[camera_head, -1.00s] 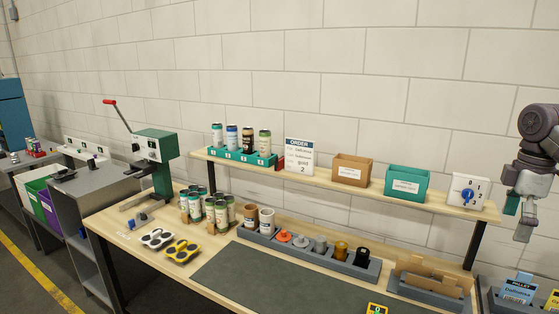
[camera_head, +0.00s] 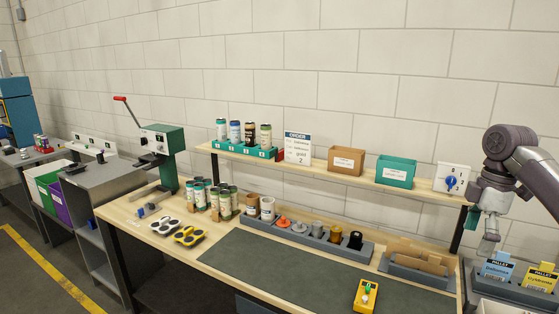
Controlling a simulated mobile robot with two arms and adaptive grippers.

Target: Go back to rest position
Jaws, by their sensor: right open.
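My right gripper (camera_head: 488,232) hangs at the right side, pointing down, open, with no object seen between its fingers. It is in front of the right end of the shelf and above the pallet-card area. My right arm comes in from the right edge. My left gripper is not in view. The workbench (camera_head: 140,223) spans the middle of the view, with a dark mat (camera_head: 265,258) on its front part.
A shelf (camera_head: 312,172) carries a teal can rack (camera_head: 244,152), an order sign (camera_head: 297,148), a brown bin (camera_head: 346,160), a teal bin (camera_head: 396,171) and a dial box (camera_head: 452,180). A lever press (camera_head: 168,146) stands left. Pallet cards (camera_head: 497,270) stand below my right gripper. The mat is mostly clear.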

